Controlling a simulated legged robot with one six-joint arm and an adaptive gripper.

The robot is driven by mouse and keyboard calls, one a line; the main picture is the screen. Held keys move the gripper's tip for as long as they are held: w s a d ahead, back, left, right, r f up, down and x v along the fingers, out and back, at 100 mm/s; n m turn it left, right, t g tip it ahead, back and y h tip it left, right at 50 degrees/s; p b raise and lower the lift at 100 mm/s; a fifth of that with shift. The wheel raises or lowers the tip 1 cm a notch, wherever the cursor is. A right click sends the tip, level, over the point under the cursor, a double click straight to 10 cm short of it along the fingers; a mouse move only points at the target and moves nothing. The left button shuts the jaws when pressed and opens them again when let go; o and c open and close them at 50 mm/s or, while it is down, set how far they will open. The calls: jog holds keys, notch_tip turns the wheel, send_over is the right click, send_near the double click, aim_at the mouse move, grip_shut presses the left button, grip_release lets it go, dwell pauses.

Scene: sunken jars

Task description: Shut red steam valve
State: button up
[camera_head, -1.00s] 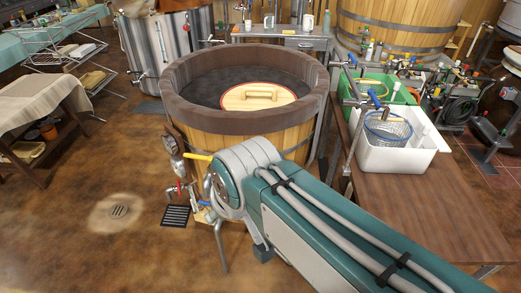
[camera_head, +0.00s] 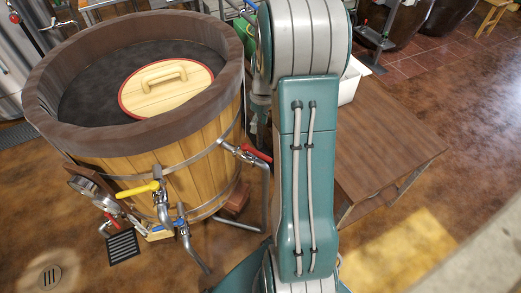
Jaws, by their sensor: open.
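A valve with a red lever handle (camera_head: 257,154) sits on a metal pipe at the right side of the wooden vat (camera_head: 170,165), close to my arm. The lever slopes down to the right. A second, smaller red handle (camera_head: 112,220) is low at the vat's left front, beside a round gauge. I cannot tell from the picture which red handle is the steam valve. My teal arm stands upright just right of the vat and leaves the top of the picture. My gripper is not in view.
A yellow-handled valve (camera_head: 140,189) and a blue-handled valve (camera_head: 180,221) stick out from the vat's front. A wooden table (camera_head: 385,135) with a white bin (camera_head: 350,82) stands right of my arm. A floor grate (camera_head: 123,247) lies at lower left. Floor at far right is clear.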

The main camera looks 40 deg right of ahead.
send_near(257, 153)
jog(key=shift+y, duration=0.3)
jog(key=f, duration=0.3)
jog(key=s+f, duration=0.1)
jog(key=f, duration=0.5)
jog(key=shift+s+f, duration=0.25)
jog(key=shift+s, duration=0.15)
grip_shut()
